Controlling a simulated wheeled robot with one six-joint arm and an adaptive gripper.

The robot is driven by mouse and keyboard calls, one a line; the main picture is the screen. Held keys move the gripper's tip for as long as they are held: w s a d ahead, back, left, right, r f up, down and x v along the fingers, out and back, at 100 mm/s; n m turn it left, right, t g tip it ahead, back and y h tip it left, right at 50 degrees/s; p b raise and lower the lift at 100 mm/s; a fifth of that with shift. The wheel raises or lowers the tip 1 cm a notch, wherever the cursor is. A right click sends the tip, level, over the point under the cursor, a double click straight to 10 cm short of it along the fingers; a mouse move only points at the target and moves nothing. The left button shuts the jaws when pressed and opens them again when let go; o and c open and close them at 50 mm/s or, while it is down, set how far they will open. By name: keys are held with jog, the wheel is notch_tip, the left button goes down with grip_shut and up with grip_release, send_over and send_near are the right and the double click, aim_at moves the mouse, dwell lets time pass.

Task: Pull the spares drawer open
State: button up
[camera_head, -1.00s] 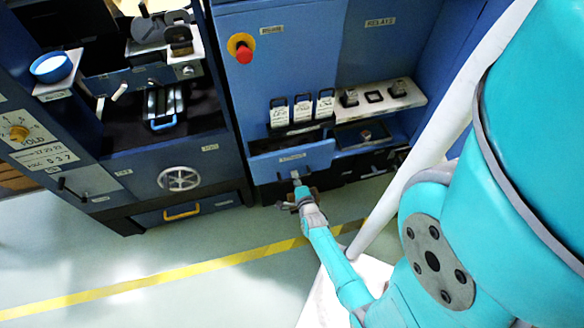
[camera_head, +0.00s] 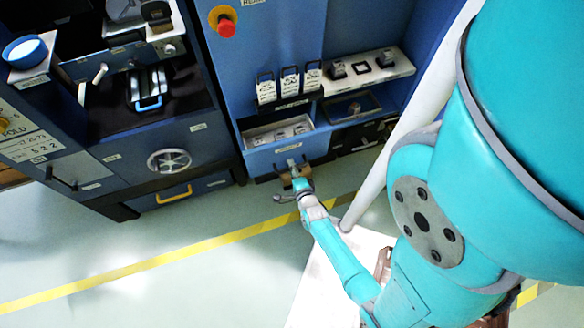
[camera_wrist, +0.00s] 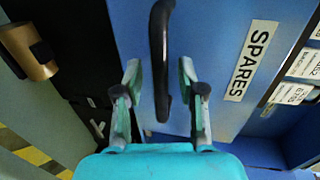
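The spares drawer stands open in the blue cabinet. In the head view its blue front (camera_head: 289,151) is out from the cabinet and several pale items show inside. In the wrist view the drawer front (camera_wrist: 215,75) carries a white SPARES label (camera_wrist: 251,60) and a black bar handle (camera_wrist: 160,55). My gripper (camera_wrist: 160,75) is at the front, with one finger on each side of the handle. A gap shows between the handle and each finger, so the gripper looks open. In the head view my gripper (camera_head: 293,166) is small and the handle is hard to make out.
Above the drawer stand several white labelled blocks (camera_head: 289,82) and a shelf (camera_head: 370,68) with dark relays. A red knob (camera_head: 226,27) is higher up. A brass-coloured cylinder (camera_wrist: 30,52) is at the left in the wrist view. The floor with yellow tape (camera_head: 170,257) is clear in front.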

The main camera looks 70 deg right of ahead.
jog(key=v, duration=1.2)
dwell(0.4)
jog(key=s+a+r+n+t+y, duration=0.1)
jog(key=s+a+r+n+y, duration=0.1)
jog(key=a+r+n+y, duration=0.2)
jog(key=s+a+r+n+t+y, duration=0.2)
jog(key=s+a+r+n+y, duration=0.1)
jog(key=a+r+n, duration=0.7)
jog(key=s+a+r+n+t+y, duration=0.1)
jog(key=a+r+n+y, duration=0.4)
jog(key=r+n, duration=0.8)
notch_tip(320, 180, up, 4)
jog(key=shift+s+a+r+n+t, duration=0.1)
jog(key=shift+s+a+n+t, duration=0.3)
jog(key=shift+s+a, duration=0.6)
jog(key=shift+w, duration=0.15)
